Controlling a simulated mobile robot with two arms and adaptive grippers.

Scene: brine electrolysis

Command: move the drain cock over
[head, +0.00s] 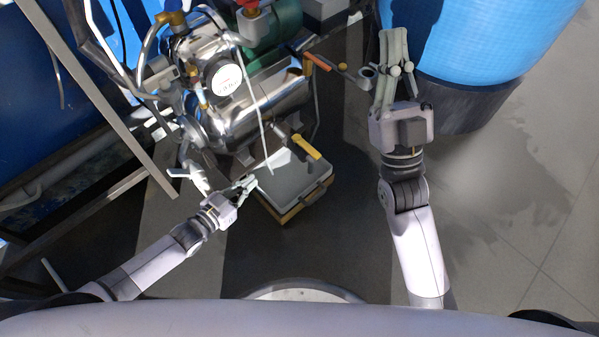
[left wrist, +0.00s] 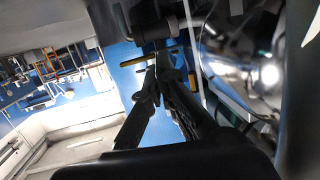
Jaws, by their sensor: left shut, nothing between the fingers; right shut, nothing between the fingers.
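A yellow lever handle (head: 306,146), which looks like the drain cock, sits below the shiny steel tank, over a grey-topped box. A yellow bar (left wrist: 136,61), apparently the same handle, shows just left of my fingertips in the left wrist view. My left gripper (head: 250,183) is shut and empty, at the left edge of the box, to the lower left of the handle and apart from it. Its dark fingers (left wrist: 163,62) meet at the tips in the left wrist view. My right gripper (head: 394,37) is shut and empty, well to the upper right, beside the blue drum.
The steel tank (head: 270,92) with pipes and fittings fills the upper middle. The box (head: 285,181) stands on the floor below it. An orange lever (head: 318,61) is at the tank's right. A blue drum (head: 490,38) stands at the right. Metal frame bars (head: 98,92) cross the left side.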

